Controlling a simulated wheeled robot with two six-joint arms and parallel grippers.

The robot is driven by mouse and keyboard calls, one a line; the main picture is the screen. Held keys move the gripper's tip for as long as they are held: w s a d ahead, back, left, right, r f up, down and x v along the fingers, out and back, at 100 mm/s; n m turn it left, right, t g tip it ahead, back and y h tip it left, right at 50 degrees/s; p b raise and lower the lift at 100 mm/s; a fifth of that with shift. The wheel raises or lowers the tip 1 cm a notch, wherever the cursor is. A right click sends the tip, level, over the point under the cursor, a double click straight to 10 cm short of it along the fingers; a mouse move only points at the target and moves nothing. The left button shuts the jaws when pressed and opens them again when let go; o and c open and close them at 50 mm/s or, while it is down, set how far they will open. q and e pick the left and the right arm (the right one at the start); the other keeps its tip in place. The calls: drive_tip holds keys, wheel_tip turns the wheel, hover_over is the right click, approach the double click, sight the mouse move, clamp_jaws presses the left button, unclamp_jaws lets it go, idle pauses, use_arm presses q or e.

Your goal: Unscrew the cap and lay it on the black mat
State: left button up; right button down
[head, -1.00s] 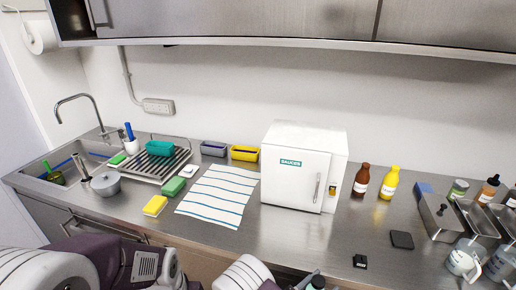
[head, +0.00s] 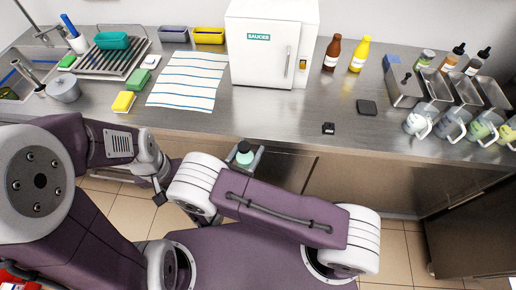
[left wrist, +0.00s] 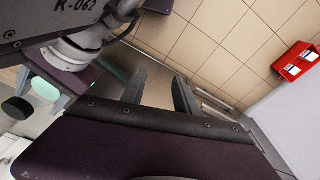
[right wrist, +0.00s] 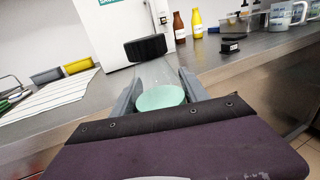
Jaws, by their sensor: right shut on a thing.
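My right gripper (right wrist: 160,85) is shut on a clear bottle with pale teal contents (right wrist: 160,97). A black ribbed cap (right wrist: 146,47) sits at the bottle's top end. In the head view the teal bottle (head: 245,158) and gripper are in front of the counter's front edge, over the floor. The left wrist view shows the black cap (left wrist: 18,108) and the teal part (left wrist: 45,88) at the left edge. My left gripper (left wrist: 159,92) is open with nothing between its fingers. The black mat (head: 366,107) lies bare on the counter at right.
A small black block (head: 328,128) lies near the counter's front edge. The white box marked SAUCES (head: 262,50), a brown bottle (head: 332,53) and a yellow bottle (head: 359,54) stand behind. Steel trays (head: 404,87) and several jugs (head: 416,121) fill the right.

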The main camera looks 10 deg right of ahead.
use_arm(q)
drive_tip(key=o, duration=0.3)
wheel_tip(320, 180, up, 13)
drive_tip(key=m+g, duration=0.1)
drive_tip(key=m, duration=3.4)
hover_over(244, 146)
drive_tip(key=shift+d+f, duration=0.1)
drive_tip(key=shift+f, duration=0.55)
wheel_tip(244, 146, down, 7)
drive_tip(key=shift+f, duration=0.1)
